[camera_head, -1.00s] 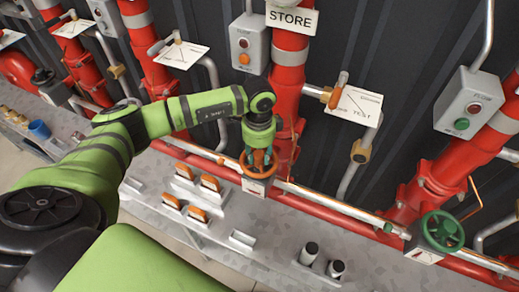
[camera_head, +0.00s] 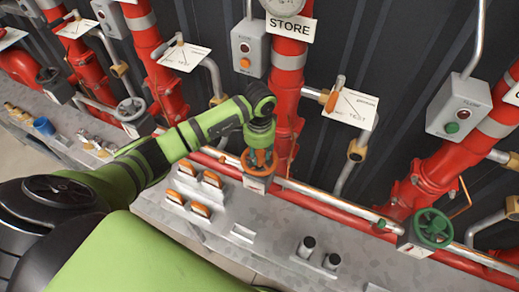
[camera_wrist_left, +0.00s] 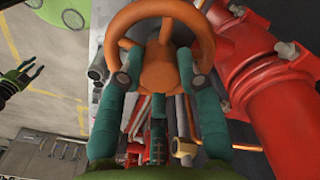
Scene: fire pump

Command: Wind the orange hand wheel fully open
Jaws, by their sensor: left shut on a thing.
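The orange hand wheel (camera_head: 246,163) sits on a white-labelled box in front of the red STORE pipe in the head view. My left gripper (camera_head: 260,158) reaches down onto it from above. In the left wrist view, the wheel's ring (camera_wrist_left: 115,27) and hub (camera_wrist_left: 158,70) fill the top middle. The teal fingers of my left gripper (camera_wrist_left: 160,82) are shut on the wheel, one at each side of the hub. My right gripper (camera_wrist_left: 28,75) shows small at the left edge of that view, its dark fingers apart and empty.
A green hand wheel (camera_head: 433,228) stands to the right and a grey one (camera_head: 130,109) to the left. Several orange-topped blocks (camera_head: 200,208) lie on the grey bench (camera_head: 270,226). The STORE pipe (camera_head: 288,85) rises close behind the gripper. A horizontal rail runs beside the wheel.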

